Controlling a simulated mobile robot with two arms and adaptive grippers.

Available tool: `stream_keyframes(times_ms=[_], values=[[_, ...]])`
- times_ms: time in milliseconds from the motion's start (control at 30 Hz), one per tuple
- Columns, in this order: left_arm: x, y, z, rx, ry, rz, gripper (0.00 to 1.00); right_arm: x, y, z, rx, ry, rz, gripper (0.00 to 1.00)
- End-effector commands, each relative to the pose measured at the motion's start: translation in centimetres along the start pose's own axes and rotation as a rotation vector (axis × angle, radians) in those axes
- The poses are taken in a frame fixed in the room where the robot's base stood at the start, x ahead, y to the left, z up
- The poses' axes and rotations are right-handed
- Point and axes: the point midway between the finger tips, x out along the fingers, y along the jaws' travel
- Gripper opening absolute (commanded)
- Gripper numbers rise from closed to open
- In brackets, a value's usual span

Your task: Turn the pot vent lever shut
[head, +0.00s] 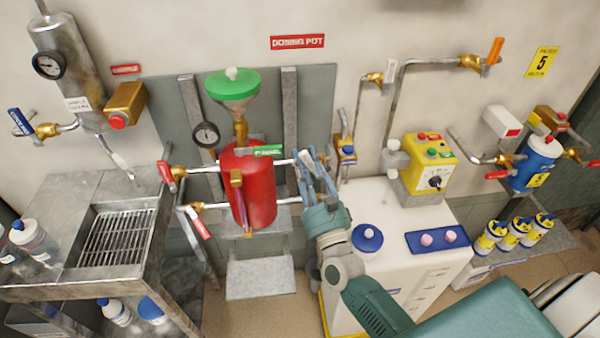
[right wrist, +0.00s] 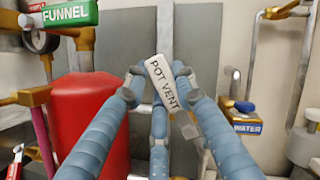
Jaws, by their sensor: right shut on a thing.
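The pot vent lever is a white handle lettered POT VENT (right wrist: 165,84), tilted in the right wrist view. In the head view the white lever (head: 305,157) shows only in part, to the right of the red dosing pot (head: 262,195). My right gripper (head: 312,160) reaches it from below right. In the right wrist view its blue fingers (right wrist: 158,80) close around the lever from both sides, so it is shut on the lever. The fingers hide the valve body. My left gripper is not in view.
A green funnel (head: 232,84) and a gauge (head: 206,135) sit above the pot. Red-handled valves (head: 166,172) are on its left. A blue-handled water valve (head: 348,152) stands close right of my gripper. A white tank (head: 400,240) lies below right.

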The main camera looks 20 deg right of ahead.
Motion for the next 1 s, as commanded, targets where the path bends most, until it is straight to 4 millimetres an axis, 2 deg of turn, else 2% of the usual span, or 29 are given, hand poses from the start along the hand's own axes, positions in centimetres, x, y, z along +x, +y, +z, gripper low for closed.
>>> stream_keyframes(times_ms=[33, 400, 700, 1000], values=[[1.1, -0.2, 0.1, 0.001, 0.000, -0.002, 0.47, -0.2, 0.1, -0.4, 0.046, 0.000, -0.017, 0.00], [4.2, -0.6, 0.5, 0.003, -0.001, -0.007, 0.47, -0.2, -1.9, -0.5, 0.316, 0.002, -0.128, 0.00], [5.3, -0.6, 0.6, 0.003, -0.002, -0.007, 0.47, -0.3, -2.7, -0.6, 0.431, 0.003, -0.176, 0.00], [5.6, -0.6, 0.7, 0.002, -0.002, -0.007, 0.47, -0.2, -3.0, -0.6, 0.463, 0.004, -0.189, 0.00]])
